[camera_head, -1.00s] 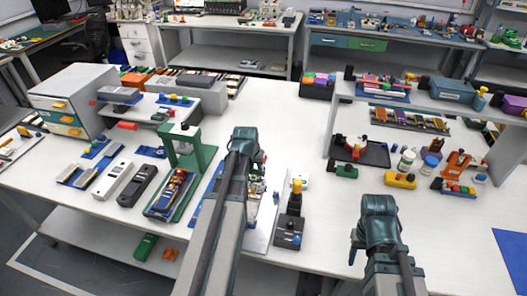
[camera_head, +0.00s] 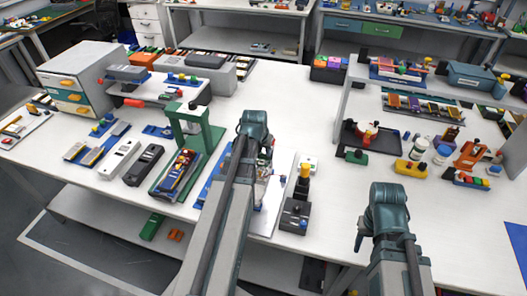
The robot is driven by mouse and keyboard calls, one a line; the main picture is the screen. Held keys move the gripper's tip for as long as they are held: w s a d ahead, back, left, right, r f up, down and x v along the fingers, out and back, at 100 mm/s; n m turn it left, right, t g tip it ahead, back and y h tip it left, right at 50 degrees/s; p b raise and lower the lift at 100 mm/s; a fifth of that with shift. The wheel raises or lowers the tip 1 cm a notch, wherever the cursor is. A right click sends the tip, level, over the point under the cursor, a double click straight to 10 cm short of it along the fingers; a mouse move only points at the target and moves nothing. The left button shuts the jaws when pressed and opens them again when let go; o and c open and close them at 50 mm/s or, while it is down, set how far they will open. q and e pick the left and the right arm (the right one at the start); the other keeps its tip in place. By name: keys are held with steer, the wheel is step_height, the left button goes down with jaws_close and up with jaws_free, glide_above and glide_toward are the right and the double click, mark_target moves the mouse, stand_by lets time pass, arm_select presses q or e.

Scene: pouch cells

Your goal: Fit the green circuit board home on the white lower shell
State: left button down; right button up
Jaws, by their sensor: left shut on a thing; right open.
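My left gripper (camera_head: 266,150) is over the work area at the middle of the table, right of the green press. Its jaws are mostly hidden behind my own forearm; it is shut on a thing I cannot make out. Small green and white parts (camera_head: 263,168) show just below it. I cannot tell the green circuit board from the white lower shell there, or whether they touch. My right gripper (camera_head: 361,238) is open and empty near the table's front edge, apart from the parts.
The green press (camera_head: 190,122) stands left of my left arm, with a loaded blue tray (camera_head: 176,176) at its foot. A black block with a yellow knob (camera_head: 297,212) stands between my arms. Bottles and a yellow block (camera_head: 410,168) are at right. The table centre behind is clear.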

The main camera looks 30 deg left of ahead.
mark_target(263, 158)
arm_select(q)
steer(key=shift+f+b, duration=1.3)
steer(key=shift+f, duration=0.4)
arm_select(e)
steer(key=shift+f, duration=1.7)
arm_select(q)
steer(key=shift+f+b, duration=1.1)
steer(key=shift+b, duration=0.05)
arm_select(e)
steer(key=shift+f, duration=1.1)
arm_select(q)
steer(key=c, duration=0.5)
jaws_free()
steer(key=shift+c, duration=0.2)
steer(key=shift+r, duration=0.15)
arm_select(e)
steer(key=shift+r, duration=0.1)
arm_select(q)
steer(key=p+v, duration=1.3)
steer(key=shift+s+r, duration=0.15)
steer(key=shift+r, duration=0.15)
arm_select(e)
step_height(263, 158, up, 13)
steer(key=shift+f, duration=0.2)
